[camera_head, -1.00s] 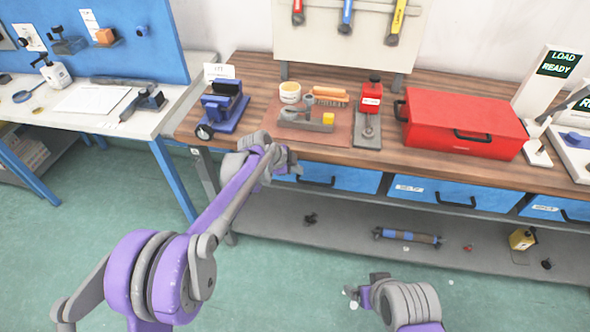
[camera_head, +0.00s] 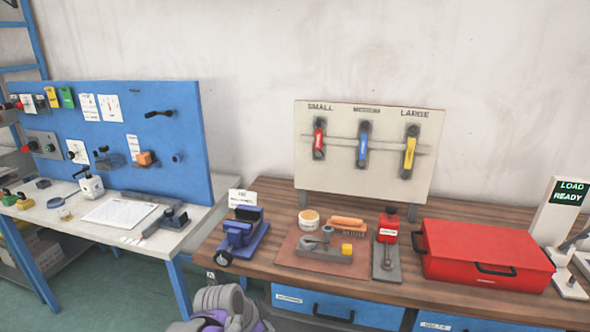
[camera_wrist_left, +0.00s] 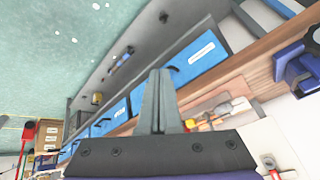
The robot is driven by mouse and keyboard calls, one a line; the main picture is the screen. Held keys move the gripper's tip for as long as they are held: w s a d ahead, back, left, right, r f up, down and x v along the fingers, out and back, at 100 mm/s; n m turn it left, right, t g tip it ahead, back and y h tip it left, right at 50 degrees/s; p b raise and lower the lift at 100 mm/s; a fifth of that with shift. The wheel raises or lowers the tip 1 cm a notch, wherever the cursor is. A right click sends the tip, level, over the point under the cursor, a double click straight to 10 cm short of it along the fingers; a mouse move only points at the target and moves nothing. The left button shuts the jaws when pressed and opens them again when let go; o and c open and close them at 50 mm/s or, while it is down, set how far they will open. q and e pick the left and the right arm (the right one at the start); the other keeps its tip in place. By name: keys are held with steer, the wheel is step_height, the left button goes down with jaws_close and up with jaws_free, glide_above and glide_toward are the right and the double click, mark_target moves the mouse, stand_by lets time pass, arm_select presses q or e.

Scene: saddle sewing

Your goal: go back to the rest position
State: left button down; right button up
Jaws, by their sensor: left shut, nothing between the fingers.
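My left gripper shows in the left wrist view (camera_wrist_left: 158,103). Its two grey fingers lie together, shut, with nothing between them. In the head view only a grey and purple part of my left arm shows at the bottom edge, in front of the bench. The wooden workbench (camera_head: 268,190) lies beyond it. In the wrist view the bench and its drawers appear tilted behind the fingers. My right gripper is not in view.
A blue vise (camera_head: 243,233), a red toolbox (camera_head: 480,252) and a red bottle (camera_head: 388,226) stand on the bench. Blue drawers (camera_head: 337,307) are under its front edge. A white table (camera_head: 65,222) with a blue pegboard (camera_head: 175,125) stands at the left.

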arm_select(q)
steer(key=s+a+f+n+y, duration=0.1)
steer(key=s+a+n, duration=0.4)
steer(key=s, duration=0.6)
steer(key=s+a+f+n+y+p, duration=0.1)
steer(key=s+a+f+n+y, duration=0.1)
steer(key=s+a+n, duration=0.4)
steer(key=s, duration=0.5)
steer(key=shift+p, duration=0.3)
steer(key=shift+s, duration=0.1)
